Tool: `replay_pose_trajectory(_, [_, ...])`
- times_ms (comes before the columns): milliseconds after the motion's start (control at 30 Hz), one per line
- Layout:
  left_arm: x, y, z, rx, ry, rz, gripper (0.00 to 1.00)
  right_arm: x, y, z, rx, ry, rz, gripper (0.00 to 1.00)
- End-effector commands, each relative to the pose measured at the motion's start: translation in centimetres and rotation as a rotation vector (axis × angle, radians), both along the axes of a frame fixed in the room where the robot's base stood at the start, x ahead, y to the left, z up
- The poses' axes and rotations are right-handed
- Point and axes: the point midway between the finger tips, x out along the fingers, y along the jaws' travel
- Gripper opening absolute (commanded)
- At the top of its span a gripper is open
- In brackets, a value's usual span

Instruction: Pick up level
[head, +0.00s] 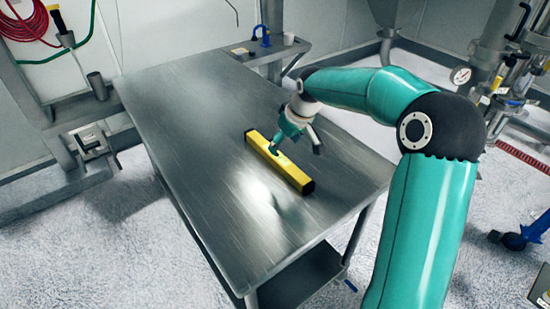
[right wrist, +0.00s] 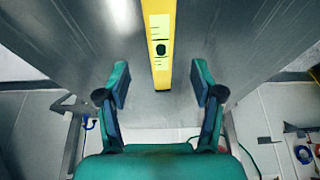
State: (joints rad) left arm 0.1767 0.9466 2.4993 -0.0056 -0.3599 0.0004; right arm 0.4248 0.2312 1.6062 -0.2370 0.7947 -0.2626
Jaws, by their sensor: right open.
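The level (head: 288,172) is a long yellow bar with black ends. It lies flat on the steel table (head: 190,115), running diagonally in the head view. My right gripper (head: 276,148) is over the level near its far end. In the right wrist view the level (right wrist: 160,50) shows its yellow body and a vial marking, and runs up from between the fingers. There the right gripper (right wrist: 160,82) has its two teal fingers apart, one on each side of the level's line, with clear gaps. Nothing is held. My left gripper does not show.
The rest of the tabletop is clear. A small side shelf (head: 270,52) with a blue item (head: 262,38) and a white cup (head: 288,38) is at the far edge. A metal stand (head: 85,150) is left of the table. Processing equipment with a gauge (head: 460,76) is at right.

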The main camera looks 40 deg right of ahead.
Motion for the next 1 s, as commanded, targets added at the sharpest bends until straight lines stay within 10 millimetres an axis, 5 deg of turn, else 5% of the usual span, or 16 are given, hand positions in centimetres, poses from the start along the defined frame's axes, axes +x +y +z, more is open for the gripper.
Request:
replay_pose_trajectory(700, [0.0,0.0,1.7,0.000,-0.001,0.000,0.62,3.7,-0.2,-7.2,0.000,0.002,0.000,0.67])
replay_pose_trajectory(1000, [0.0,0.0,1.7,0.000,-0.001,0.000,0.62,4.0,-0.3,-7.8,-0.001,-0.001,0.000,0.67])
